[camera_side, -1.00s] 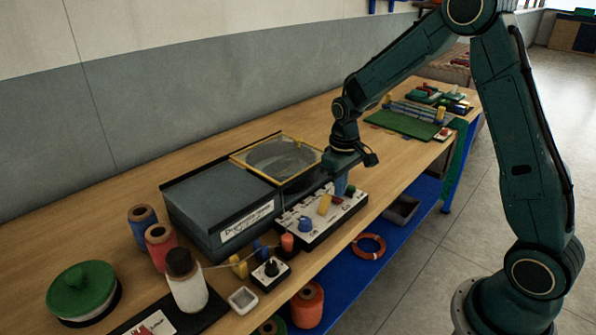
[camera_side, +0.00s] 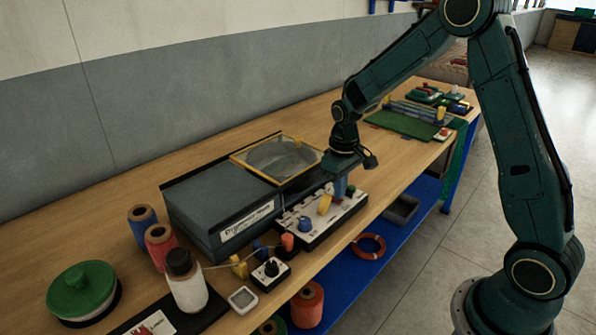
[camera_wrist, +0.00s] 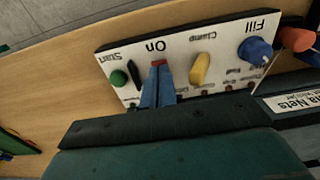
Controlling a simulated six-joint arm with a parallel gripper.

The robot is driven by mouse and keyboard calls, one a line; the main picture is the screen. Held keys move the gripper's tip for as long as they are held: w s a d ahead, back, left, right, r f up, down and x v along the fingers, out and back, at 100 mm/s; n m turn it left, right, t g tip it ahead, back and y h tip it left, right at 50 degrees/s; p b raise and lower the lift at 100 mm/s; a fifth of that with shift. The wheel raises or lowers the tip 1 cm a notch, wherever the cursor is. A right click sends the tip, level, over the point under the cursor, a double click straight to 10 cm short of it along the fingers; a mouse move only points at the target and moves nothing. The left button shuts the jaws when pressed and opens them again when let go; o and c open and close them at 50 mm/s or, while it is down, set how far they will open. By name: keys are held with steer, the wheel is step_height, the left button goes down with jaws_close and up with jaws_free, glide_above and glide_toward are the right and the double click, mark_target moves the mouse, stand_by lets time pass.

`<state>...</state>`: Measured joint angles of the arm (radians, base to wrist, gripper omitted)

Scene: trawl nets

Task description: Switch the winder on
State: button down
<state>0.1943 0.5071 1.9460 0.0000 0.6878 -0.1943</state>
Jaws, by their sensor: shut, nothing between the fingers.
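The winder is a grey box (camera_side: 215,200) with a yellow-framed clear window (camera_side: 278,158). Its white control panel (camera_side: 310,222) is in front. In the wrist view the panel (camera_wrist: 215,48) appears upside down, with the labels Fill, Clamp, On and Start. A red switch (camera_wrist: 158,63) sits by On, partly hidden by my fingertips. A green button (camera_wrist: 118,78) is by Start, a yellow lever (camera_wrist: 200,68) by Clamp and a blue knob (camera_wrist: 255,50) by Fill. My gripper (camera_wrist: 157,86), with blue fingers, is shut and empty at the red switch; contact cannot be told.
A black rod-like part (camera_wrist: 133,73) stands between the green button and the red switch. Spools, a white bottle (camera_side: 186,285) and a green-lidded pot (camera_side: 82,290) stand at the left. A green mat (camera_side: 403,123) lies farther back on the bench.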

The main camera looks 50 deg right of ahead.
mark_target(340, 202)
steer(key=shift+f, duration=0.65)
stand_by(0.6)
steer(key=shift+r, duration=3.45)
steer(key=shift+r, duration=0.1)
steer(key=s+a+r+t, duration=0.3)
steer(key=s+a+r, duration=0.2)
steer(key=s+r, duration=0.6)
steer(key=s+a+r+t, duration=0.1)
steer(key=s, duration=0.5)
steer(key=s+a+r+t, duration=0.1)
steer(key=s+a+r, duration=0.1)
steer(key=s, duration=0.5)
steer(key=shift+r+t, duration=0.15)
steer(key=shift+t, duration=0.15)
